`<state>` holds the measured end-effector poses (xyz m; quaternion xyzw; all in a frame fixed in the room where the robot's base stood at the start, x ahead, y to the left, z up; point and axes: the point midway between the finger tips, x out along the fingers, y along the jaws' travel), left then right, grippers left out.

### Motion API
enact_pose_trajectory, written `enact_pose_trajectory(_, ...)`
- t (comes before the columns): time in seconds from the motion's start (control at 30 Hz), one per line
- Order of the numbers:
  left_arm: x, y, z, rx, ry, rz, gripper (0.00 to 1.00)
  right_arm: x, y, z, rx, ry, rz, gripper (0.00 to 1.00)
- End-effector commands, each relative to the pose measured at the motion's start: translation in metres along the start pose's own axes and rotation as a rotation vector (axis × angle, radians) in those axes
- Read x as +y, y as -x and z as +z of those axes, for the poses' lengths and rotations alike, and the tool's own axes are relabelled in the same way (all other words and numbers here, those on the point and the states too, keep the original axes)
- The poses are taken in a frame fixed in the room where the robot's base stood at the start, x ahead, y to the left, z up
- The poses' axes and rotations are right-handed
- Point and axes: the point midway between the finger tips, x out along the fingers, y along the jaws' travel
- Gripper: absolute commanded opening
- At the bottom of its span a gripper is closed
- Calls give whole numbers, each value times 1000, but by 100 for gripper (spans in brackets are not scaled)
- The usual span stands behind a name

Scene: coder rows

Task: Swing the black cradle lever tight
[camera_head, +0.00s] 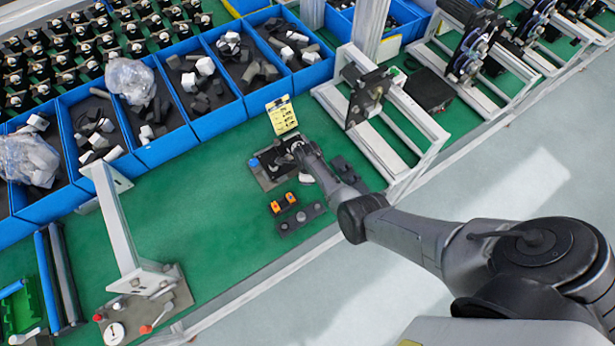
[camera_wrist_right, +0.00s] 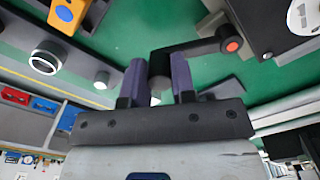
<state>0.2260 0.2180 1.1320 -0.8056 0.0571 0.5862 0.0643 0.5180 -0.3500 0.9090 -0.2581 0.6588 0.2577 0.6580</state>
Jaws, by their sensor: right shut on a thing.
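The fixture (camera_head: 263,172) with the black cradle stands on the green bench mat, partly hidden by my right gripper and wrist (camera_head: 302,150). In the right wrist view, the black cradle lever (camera_wrist_right: 195,47) runs from a pivot with a red centre towards my right gripper (camera_wrist_right: 158,82). A white dial (camera_wrist_right: 303,14) shows at the top right of that view. How far the lever is swung cannot be told. My left gripper is not in view.
A yellow card (camera_head: 282,115) stands behind the fixture. Orange pieces (camera_head: 284,203) and a grey bar with round knobs (camera_head: 299,219) lie in front. Blue bins (camera_head: 213,122) line the back. A white frame (camera_head: 400,135) stands to the right. Green mat is free to the left.

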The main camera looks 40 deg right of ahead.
Motion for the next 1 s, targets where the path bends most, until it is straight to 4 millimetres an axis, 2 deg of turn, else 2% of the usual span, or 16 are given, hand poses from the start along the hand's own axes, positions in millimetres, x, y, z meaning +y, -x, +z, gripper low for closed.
enact_pose_trajectory(0.13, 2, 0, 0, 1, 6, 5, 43, 0, 0, 0, -1, -1, 0, 0)
enact_pose_trajectory(0.17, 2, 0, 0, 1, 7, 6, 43, 0, 0, 0, -1, -1, 0, 26)
enact_pose_trajectory(0.4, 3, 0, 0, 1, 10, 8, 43, 0, 0, 0, -1, 0, 0, 49)
enact_pose_trajectory(0.77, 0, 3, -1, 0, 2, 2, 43, 0, 6, 0, -1, 0, 0, 50)
enact_pose_trajectory(1.0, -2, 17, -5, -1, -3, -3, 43, 0, 41, 1, -3, -1, -2, 50)
